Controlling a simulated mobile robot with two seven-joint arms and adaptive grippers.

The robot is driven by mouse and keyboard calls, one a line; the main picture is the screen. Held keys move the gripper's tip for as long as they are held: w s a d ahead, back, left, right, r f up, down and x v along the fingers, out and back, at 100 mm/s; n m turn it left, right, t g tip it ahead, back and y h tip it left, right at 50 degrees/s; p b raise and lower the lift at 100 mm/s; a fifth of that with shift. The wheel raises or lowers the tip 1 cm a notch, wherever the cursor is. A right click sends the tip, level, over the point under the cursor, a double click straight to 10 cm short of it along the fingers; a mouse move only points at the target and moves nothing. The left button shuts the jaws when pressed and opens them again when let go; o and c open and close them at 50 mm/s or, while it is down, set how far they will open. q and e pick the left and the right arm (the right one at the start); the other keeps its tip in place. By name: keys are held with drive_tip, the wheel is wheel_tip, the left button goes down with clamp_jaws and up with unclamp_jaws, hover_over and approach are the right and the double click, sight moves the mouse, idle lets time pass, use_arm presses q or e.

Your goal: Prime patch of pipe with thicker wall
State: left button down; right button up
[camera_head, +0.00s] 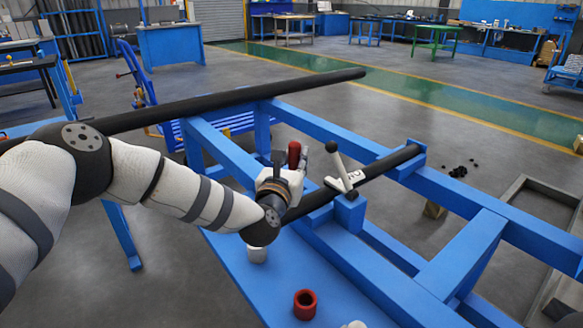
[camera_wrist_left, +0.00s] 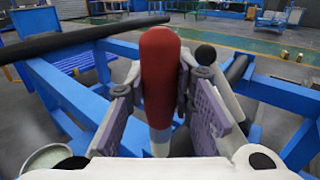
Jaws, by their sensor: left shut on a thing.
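My left gripper (camera_head: 294,163) is shut on a red-handled tool (camera_wrist_left: 159,70). The handle stands upright between the grey finger pads in the left wrist view, with a pale part below it; its working end is hidden. A short dark pipe (camera_head: 385,164) lies on the blue frame, partly behind my gripper, under a white clamp (camera_head: 342,172) with a black ball knob. A long dark pipe (camera_head: 225,103) lies across the frame farther back. Neither wall thickness shows. A white cup (camera_head: 257,254) stands below my wrist. A red cup (camera_head: 305,304) stands nearer. My right gripper is not in view.
The blue frame (camera_head: 330,250) has beams around both pipes. The blue shelf (camera_head: 240,275) around the cups is largely bare. A white object (camera_head: 354,324) is cut off at the bottom edge. Small black pieces (camera_head: 459,171) lie on the floor at right.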

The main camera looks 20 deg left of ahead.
sight(295, 142)
use_arm(q)
drive_tip(key=shift+r, duration=0.65)
drive_tip(key=shift+r+p, duration=0.8)
drive_tip(key=shift+r, duration=1.25)
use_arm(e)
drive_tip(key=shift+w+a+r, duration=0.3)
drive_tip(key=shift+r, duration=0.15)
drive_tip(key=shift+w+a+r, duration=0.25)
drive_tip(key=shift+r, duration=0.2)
